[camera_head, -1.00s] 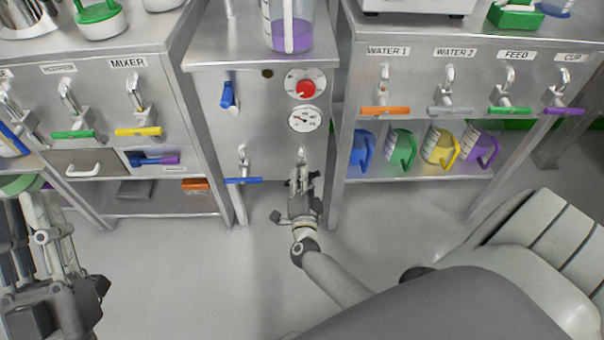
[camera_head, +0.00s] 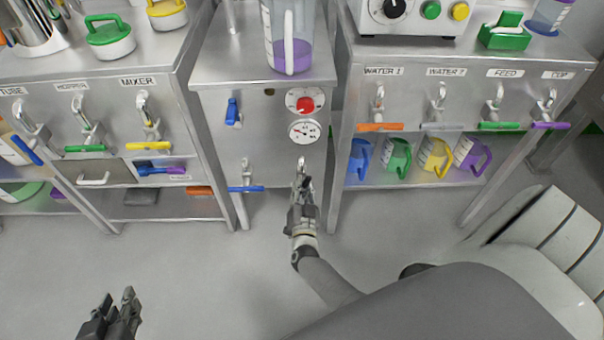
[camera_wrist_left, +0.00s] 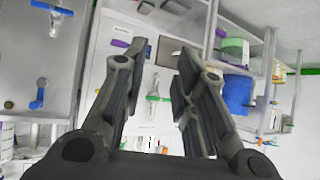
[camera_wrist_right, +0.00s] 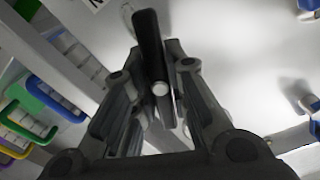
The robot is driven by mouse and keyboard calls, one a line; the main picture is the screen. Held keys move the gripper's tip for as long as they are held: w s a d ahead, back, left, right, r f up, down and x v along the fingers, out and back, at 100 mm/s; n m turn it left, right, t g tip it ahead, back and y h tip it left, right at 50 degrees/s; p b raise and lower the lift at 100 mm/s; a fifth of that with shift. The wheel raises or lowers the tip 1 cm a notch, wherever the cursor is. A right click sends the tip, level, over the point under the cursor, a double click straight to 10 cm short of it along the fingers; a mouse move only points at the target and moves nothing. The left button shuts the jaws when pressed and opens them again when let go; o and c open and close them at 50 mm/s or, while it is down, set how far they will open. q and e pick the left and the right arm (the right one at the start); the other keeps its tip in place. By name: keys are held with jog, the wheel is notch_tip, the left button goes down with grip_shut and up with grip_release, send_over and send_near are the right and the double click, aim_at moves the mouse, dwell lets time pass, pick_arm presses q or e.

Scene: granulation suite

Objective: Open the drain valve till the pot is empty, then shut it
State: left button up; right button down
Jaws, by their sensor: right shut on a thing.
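My right gripper (camera_head: 302,190) is at the front of the middle steel cabinet (camera_head: 210,70), at the lower right tap (camera_head: 301,165). In the right wrist view it is shut on a dark bar handle (camera_wrist_right: 150,45) with a pale round end. I cannot read a label on this tap. A clear jug (camera_head: 291,52) with purple liquid stands on the cabinet top.
The middle cabinet also has a blue lever (camera_head: 232,111), a red knob (camera_head: 305,104), a gauge (camera_head: 304,132) and a blue-handled tap (camera_head: 245,188). The left and right benches carry more coloured taps. Several coloured jugs stand on the right shelf. The floor (camera_head: 200,280) in front is clear.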

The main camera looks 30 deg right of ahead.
jog(key=n+p, duration=0.1)
jog(key=n, duration=0.2)
jog(key=shift+n, duration=0.3)
pick_arm(q)
jog(key=s+a+f+g+y, duration=0.1)
jog(key=s+a+f+g, duration=0.1)
jog(key=s+f+g, duration=0.2)
jog(key=shift+s+a+f+g, duration=0.2)
jog(key=shift+s+a+g, duration=0.1)
jog(key=shift+s, duration=1.45)
pick_arm(e)
jog(key=shift+f+n, duration=0.1)
jog(key=shift+n, duration=0.5)
jog(key=c, duration=1.4)
grip_release()
jog(key=shift+o, duration=0.2)
pick_arm(q)
jog(key=shift+f, duration=0.1)
